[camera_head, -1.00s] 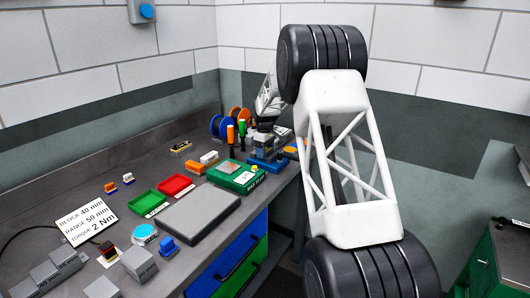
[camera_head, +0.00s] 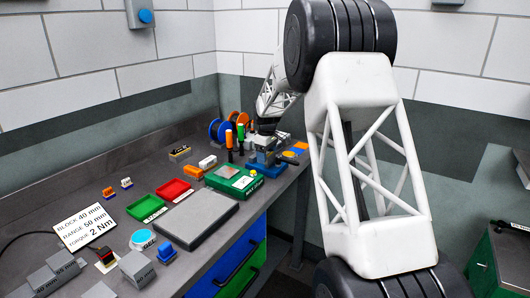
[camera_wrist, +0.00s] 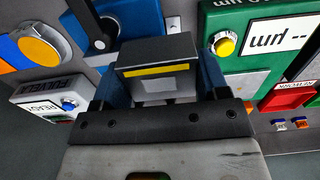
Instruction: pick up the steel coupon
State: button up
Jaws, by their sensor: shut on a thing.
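My gripper (camera_head: 265,132) is at the back right of the bench, right over the blue vise (camera_head: 264,160). In the wrist view my gripper (camera_wrist: 162,82) is shut, with a grey piece (camera_wrist: 158,86) between its two blue fingers; I take this to be the steel coupon. A dark block with a yellow stripe (camera_wrist: 158,70) shows at the same spot, and I cannot tell how the two join. The coupon's far side and lower end are hidden. In the head view the gripper and vise hide it. The blue vise also shows in the wrist view (camera_wrist: 132,20).
A green instrument (camera_head: 240,182) with a yellow button stands close to the left of the vise. Red (camera_head: 172,190) and green (camera_head: 146,206) trays and a grey plate (camera_head: 198,222) lie farther left.

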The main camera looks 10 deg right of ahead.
jog(key=s+r, duration=0.1)
jog(key=s, duration=0.7)
jog(key=shift+s+a, duration=0.25)
jog(key=shift+s, duration=0.1)
